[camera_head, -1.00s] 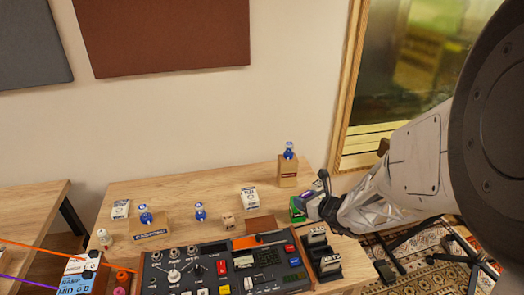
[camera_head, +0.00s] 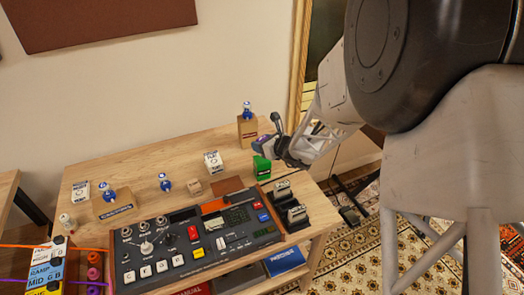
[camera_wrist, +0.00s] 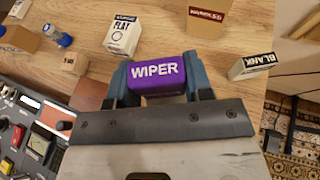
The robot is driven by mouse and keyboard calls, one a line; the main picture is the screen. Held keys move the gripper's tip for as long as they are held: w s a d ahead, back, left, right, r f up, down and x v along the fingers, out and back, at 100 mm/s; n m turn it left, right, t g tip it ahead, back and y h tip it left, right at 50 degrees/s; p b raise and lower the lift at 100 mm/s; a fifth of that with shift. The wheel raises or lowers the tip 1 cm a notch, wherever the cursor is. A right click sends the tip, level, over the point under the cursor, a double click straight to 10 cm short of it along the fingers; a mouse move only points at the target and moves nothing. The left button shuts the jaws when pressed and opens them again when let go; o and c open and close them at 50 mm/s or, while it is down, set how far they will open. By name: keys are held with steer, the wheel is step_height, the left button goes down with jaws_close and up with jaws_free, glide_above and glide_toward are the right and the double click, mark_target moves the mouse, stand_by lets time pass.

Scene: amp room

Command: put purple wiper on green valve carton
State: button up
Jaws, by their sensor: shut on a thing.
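My gripper (camera_head: 272,148) is shut on the purple wiper box (camera_wrist: 157,74), lettered WIPER, which sits between its two blue-grey fingers in the wrist view. In the head view a little purple of it (camera_head: 261,143) shows at the fingertips. The green valve carton (camera_head: 262,167) stands near the table's right edge, just below the wiper in the picture. I cannot tell whether the wiper touches it. The green carton does not show in the wrist view.
The white FLAT carton (camera_wrist: 122,29) and small wooden block (camera_wrist: 75,62) are to the left. A BLANK box (camera_wrist: 252,66) is to the right. A brown box (camera_head: 247,130) with a blue-capped bottle stands behind. The control console (camera_head: 195,245) and black rack (camera_head: 290,208) are in front.

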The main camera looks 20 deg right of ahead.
steer(key=shift+f, duration=1.75)
steer(key=shift+f, duration=0.15)
steer(key=o, duration=0.9)
steer(key=shift+o, duration=0.2)
steer(key=shift+s+d+r, duration=0.2)
steer(key=shift+s+r, duration=0.15)
steer(key=v, duration=1.1)
